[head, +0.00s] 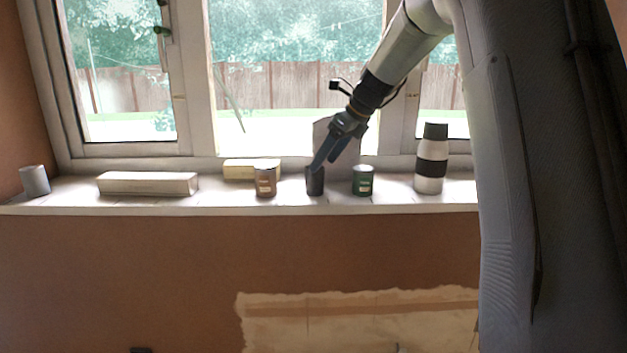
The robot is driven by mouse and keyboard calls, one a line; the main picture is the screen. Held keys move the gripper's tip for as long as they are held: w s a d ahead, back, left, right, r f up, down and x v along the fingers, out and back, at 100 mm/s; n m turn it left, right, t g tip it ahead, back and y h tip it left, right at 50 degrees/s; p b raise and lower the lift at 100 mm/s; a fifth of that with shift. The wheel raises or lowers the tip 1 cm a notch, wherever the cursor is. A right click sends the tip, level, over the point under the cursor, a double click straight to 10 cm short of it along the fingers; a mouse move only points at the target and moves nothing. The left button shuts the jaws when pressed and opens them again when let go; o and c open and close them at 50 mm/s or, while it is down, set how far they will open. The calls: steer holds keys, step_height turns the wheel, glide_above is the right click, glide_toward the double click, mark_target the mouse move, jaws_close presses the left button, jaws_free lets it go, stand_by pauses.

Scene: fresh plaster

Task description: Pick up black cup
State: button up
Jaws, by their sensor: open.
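The black cup (315,184) stands upright on the windowsill, between a brown can and a green can. My gripper (324,160) reaches down from the upper right, its dark blue fingers open. The fingertips are at the cup's top edge and cover part of its rim. I cannot tell whether a finger is inside the cup, in front of it or touching it.
On the sill (230,208) stand a brown can (265,181), a green can (362,181), a black-and-white bottle (431,160), a long pale box (148,184), a yellow box (238,169) and a grey cup (35,181). The window is close behind.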

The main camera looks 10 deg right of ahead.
mark_target(315, 181)
steer(key=p+x, duration=0.1)
steer(key=x, duration=0.1)
steer(key=p+x, duration=0.1)
steer(key=x, duration=0.2)
steer(key=p+x, duration=0.1)
steer(key=x, duration=0.1)
steer(key=shift+w, duration=0.35)
steer(key=c, duration=1.1)
